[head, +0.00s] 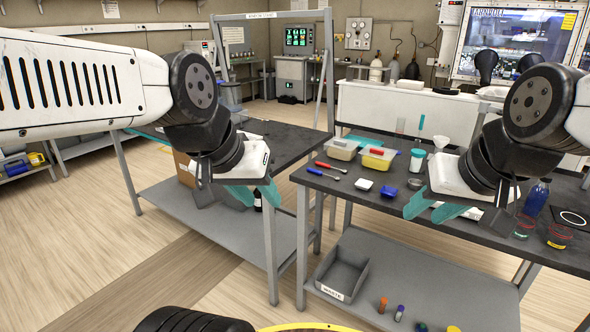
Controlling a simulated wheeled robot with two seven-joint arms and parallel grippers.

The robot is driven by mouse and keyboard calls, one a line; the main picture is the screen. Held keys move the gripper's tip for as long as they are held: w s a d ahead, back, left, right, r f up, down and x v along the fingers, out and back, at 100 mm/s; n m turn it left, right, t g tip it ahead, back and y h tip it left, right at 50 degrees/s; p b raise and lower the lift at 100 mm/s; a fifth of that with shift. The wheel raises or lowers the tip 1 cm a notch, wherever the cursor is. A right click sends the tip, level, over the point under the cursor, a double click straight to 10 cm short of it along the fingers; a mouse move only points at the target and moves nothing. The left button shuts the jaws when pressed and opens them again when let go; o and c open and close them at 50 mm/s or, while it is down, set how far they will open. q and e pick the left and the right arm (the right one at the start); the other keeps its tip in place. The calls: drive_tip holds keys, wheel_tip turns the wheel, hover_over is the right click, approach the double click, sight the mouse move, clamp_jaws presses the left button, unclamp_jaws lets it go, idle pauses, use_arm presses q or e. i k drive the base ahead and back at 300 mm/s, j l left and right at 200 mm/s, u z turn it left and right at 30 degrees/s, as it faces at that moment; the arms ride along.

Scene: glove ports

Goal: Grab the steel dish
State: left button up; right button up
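A small round grey metal dish, which looks like the steel dish (416,183), sits on the dark bench top (345,196) in the head view. It lies just left of my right gripper's white body, right of a blue tray. My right gripper (434,210) is open and empty, its teal fingers spread just in front of the dish in the picture. I cannot tell its height above the bench. My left gripper (256,194) is open and empty, out over the left table's front edge, well left of the dish.
Near the dish are a white tray (364,184), a blue tray (389,191), a teal-lidded jar (417,160), lidded boxes (378,158) and a screwdriver (323,173). A blue bottle (536,197) and glass beakers (558,236) stand right. A grey bin (342,272) is on the lower shelf.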

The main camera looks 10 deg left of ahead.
sight(414, 183)
drive_tip(key=u, duration=0.1)
drive_tip(key=z, duration=0.7)
drive_tip(key=i+j+z, duration=0.15)
drive_tip(key=i+j, duration=0.45)
drive_tip(key=i+j+z, duration=0.1)
drive_tip(key=i+j, duration=0.45)
drive_tip(key=j, duration=0.2)
